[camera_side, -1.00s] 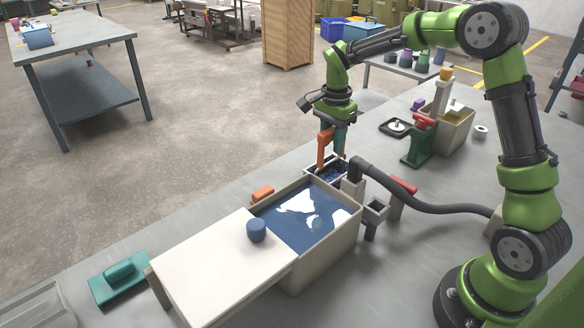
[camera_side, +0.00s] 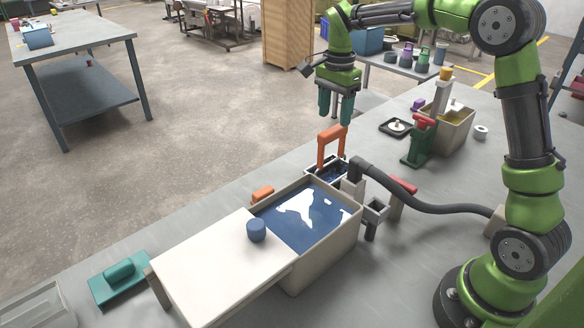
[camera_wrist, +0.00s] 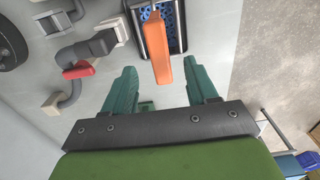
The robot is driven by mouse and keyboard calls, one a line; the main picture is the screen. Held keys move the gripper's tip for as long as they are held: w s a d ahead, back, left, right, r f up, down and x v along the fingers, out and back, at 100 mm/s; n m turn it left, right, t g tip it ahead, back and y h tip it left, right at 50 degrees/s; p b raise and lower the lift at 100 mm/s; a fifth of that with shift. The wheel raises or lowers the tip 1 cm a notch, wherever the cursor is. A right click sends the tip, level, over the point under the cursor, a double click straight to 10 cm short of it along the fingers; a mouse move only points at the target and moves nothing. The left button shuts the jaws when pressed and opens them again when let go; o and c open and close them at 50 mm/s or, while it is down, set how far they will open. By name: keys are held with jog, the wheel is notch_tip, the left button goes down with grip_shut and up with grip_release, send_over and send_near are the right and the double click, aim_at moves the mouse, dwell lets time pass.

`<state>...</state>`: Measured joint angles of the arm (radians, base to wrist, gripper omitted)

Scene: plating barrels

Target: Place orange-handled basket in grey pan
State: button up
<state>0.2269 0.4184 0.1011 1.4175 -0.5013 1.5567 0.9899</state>
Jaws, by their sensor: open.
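The orange-handled basket stands behind the tank, its orange handle (camera_side: 331,142) upright like an arch.
A beige tank (camera_side: 327,248) of blue liquid stands in front, its white lid (camera_side: 215,275) slid left with a blue knob (camera_side: 256,230). A dark hose (camera_side: 430,207) runs right. A green clamp (camera_side: 420,142) and beige bin (camera_side: 455,131) stand to the right.

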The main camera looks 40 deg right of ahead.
notch_tip(320, 180, up, 4)
jog(key=shift+f, duration=0.1)
jog(key=shift+s+a+r, duration=0.1)
jog(key=shift+r, duration=0.2)
jog(key=s+a+r+n+t, duration=0.4)
jog(key=s+a+n, duration=0.3)
jog(key=s, duration=0.4)
jog(key=s+a+f+n+t+y, duration=0.2)
jog(key=s+a+f+n+t, duration=0.1)
jog(key=s+n, duration=0.4)
jog(key=s+f, duration=0.1)
jog(key=s, duration=0.2)
jog(key=shift+s+f, duration=0.2)
jog(key=shift+s, duration=0.05)
jog(key=shift+c, duration=0.5)
